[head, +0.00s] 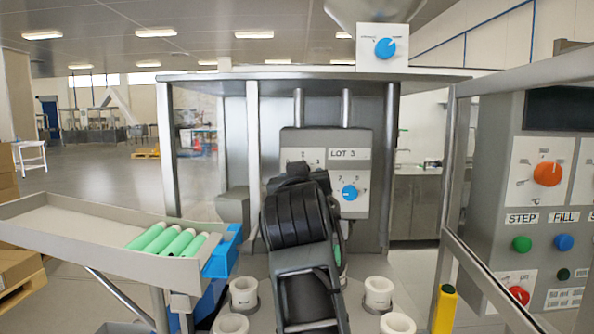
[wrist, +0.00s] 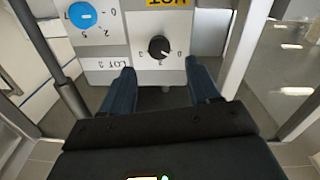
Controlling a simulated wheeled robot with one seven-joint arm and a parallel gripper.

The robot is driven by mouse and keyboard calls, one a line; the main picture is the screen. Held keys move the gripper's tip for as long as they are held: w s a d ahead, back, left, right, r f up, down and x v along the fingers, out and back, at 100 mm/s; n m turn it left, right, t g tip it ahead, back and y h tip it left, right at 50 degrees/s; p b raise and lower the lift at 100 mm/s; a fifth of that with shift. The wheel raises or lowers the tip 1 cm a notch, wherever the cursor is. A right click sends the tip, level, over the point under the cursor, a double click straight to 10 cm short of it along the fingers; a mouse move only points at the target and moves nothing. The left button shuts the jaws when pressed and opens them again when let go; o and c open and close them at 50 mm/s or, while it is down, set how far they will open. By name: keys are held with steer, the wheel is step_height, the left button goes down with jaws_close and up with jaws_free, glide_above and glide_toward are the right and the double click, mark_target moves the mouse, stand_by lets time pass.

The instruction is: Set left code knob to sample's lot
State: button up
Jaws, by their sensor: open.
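The left code knob is a small black dial (wrist: 159,47) on a pale plate with printed digits, in the wrist view, which shows the panel upside down. Its white pointer mark is too small to read surely. My gripper (wrist: 161,76) is open, one dark blue finger to each side below the knob in the picture, apart from it. In the head view my black arm hides this knob and my fingers. A blue knob (head: 349,192) is to the right on the same grey panel (head: 362,145), and it also shows in the wrist view (wrist: 82,15). A label (head: 349,154) above it reads LOT 3.
Metal posts (head: 389,165) frame the panel. A tray (head: 70,230) with several green tubes (head: 167,240) slopes at the left. White cups (head: 243,292) stand below. A control box (head: 545,180) with knobs and buttons is at the right. Another blue knob (head: 385,48) is above.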

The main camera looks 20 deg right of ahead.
steer(key=p+x, duration=0.1)
steer(key=x, duration=0.5)
steer(key=shift+w, duration=0.3)
steer(key=shift+d, duration=0.1)
steer(key=shift+c, duration=0.2)
steer(key=c, duration=1)
steer(key=shift+f, duration=0.1)
steer(key=shift+d+m+b, duration=0.1)
steer(key=shift+m+b, duration=4.8)
steer(key=shift+m, duration=0.8)
